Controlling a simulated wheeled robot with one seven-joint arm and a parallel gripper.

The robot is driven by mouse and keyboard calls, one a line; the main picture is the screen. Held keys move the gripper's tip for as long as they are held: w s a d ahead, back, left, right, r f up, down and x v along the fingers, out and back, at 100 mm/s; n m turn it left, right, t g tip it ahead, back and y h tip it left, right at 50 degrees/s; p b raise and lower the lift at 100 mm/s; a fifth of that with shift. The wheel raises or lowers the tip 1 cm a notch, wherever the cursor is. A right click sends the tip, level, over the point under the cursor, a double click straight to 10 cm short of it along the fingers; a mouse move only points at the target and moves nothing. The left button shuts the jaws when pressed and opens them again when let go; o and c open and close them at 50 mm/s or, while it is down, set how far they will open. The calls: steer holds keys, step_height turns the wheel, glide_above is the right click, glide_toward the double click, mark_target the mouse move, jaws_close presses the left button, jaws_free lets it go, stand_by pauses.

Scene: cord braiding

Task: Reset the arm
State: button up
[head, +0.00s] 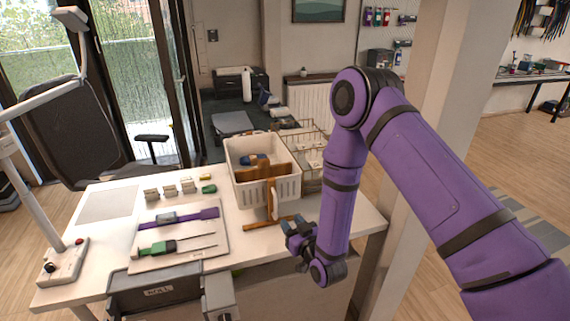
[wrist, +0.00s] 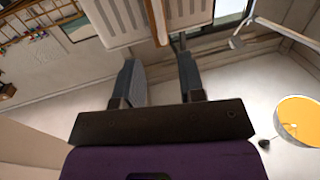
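The gripper is open and empty. A brown wooden stand (head: 268,178) is just beyond the gripper, in front of a white slotted bin (head: 287,189). I cannot tell whether the fingertips touch the stand. No cord being braided can be made out.
A white board (head: 200,255) at the table's left holds a purple tool (head: 190,217) and a green-handled tool (head: 160,248). Several small blocks (head: 170,190) sit behind it. A wire basket (head: 310,160) stands beside the bin. A lamp arm (head: 35,115) rises at the left.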

steer(key=w+d+r+g+h, duration=0.2)
steer(key=d+r, duration=0.2)
steer(key=r, duration=0.6)
steer(key=w+d+r+g+h, duration=0.1)
steer(key=w+d+r, duration=0.25)
steer(key=r, duration=0.65)
steer(key=s+d+r+m+g+h, duration=0.1)
steer(key=s+d+r+g+h, duration=0.1)
steer(key=s+d+r, duration=0.4)
steer(key=s+d+r+m+g+h, duration=0.2)
steer(key=s+d+r, duration=0.6)
steer(key=s+r, duration=0.25)
steer(key=s+d+r+m+g, duration=0.1)
steer(key=s+d+g, duration=0.1)
steer(key=s, duration=0.8)
steer(key=s+d+r+m+g+h, duration=0.1)
steer(key=s+d+r, duration=0.1)
steer(key=s, duration=0.8)
steer(key=shift+s+d+r+g, duration=0.15)
steer(key=shift+d+r+g, duration=0.15)
steer(key=shift+d+g, duration=0.1)
